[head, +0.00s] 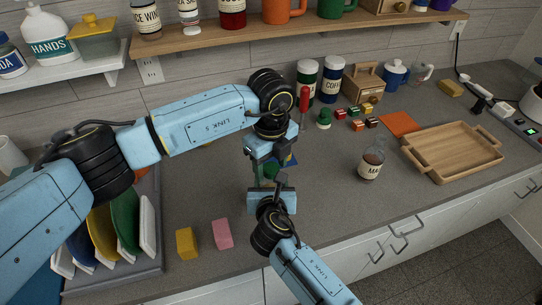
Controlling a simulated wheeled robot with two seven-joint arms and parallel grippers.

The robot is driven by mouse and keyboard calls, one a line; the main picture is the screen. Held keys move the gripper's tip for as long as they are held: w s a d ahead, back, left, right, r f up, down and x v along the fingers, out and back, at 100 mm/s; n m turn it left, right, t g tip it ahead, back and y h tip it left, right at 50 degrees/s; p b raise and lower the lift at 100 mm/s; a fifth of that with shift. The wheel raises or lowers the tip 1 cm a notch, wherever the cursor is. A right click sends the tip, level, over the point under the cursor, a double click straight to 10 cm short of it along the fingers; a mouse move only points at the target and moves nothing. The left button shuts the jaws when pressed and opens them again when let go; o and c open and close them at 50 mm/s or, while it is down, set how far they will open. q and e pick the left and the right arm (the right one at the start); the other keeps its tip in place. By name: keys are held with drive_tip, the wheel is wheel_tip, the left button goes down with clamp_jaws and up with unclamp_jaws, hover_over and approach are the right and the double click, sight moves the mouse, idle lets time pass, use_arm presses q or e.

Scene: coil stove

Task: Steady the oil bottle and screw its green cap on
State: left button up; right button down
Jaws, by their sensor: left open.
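My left gripper (271,153) points down over the middle of the counter and is open. My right gripper (269,184) reaches in from the front, just below the left one in the picture. A small dark green thing (269,171) shows between the two grippers, mostly hidden by them. It may be part of the oil bottle or its green cap; I cannot tell which. Whether the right fingers are closed on it is also unclear. No oil label is readable.
A labelled brown bottle (371,165) and a wooden tray (455,152) stand to the right. A red-handled tool (304,103), a small green item (323,119) and small boxes are behind. Yellow (186,243) and pink (222,234) blocks lie in front, near a plate rack (152,272).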

use_arm(q)
drive_tip(key=shift+c, duration=0.3)
drive_tip(key=c, duration=0.9)
drive_tip(key=m, duration=0.3)
drive_tip(key=shift+m, duration=0.4)
drive_tip(key=shift+c, duration=0.2)
drive_tip(key=m, duration=0.7)
drive_tip(key=shift+m, duration=0.4)
drive_tip(key=m, duration=0.4)
drive_tip(key=shift+m, duration=0.4)
drive_tip(key=o, duration=1.1)
